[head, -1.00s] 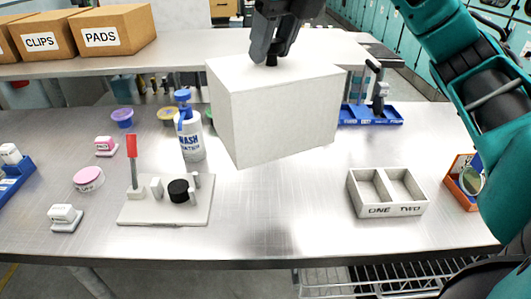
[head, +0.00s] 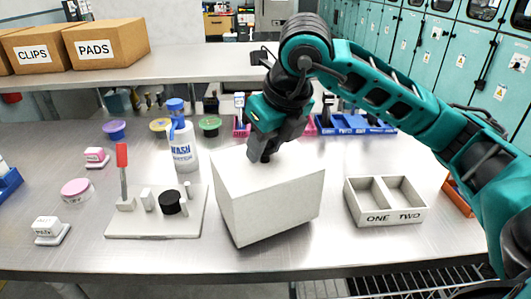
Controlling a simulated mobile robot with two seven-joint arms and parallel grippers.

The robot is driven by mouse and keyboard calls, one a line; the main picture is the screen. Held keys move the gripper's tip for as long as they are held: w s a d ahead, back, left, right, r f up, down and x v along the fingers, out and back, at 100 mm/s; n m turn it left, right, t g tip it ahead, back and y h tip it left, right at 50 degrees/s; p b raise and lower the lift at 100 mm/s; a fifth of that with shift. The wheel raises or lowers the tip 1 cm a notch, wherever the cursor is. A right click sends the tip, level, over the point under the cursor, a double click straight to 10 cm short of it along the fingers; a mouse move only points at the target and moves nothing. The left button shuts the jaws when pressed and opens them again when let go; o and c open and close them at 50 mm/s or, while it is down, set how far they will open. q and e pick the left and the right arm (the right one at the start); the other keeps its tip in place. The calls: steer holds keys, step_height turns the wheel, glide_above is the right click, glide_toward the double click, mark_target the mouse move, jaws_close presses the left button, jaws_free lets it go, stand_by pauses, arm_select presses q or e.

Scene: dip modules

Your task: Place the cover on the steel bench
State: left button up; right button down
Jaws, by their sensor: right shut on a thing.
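The cover is a white box-shaped shell (head: 268,205), in the middle of the head view. My right gripper (head: 262,155) is shut on the top of the cover, where a small dark knob showed earlier; the jaws now hide it. The cover is slightly tilted, low over the front of the steel bench (head: 120,258). I cannot tell whether its lower edge touches the bench top. My left gripper is not in view.
Left of the cover is a board (head: 150,225) with a red-handled lever and black knob. A wash bottle (head: 182,140) stands behind it. A two-compartment tray (head: 386,219) is at the right. Small containers and blue racks (head: 345,124) line the back. Bare bench lies between cover and tray.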

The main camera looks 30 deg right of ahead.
steer(key=shift+f, duration=1)
steer(key=c, duration=0.8)
jaws_free()
steer(key=shift+o, duration=0.4)
steer(key=shift+r, duration=0.3)
steer(key=p+v, duration=0.1)
steer(key=v, duration=1)
steer(key=shift+s+r, duration=0.25)
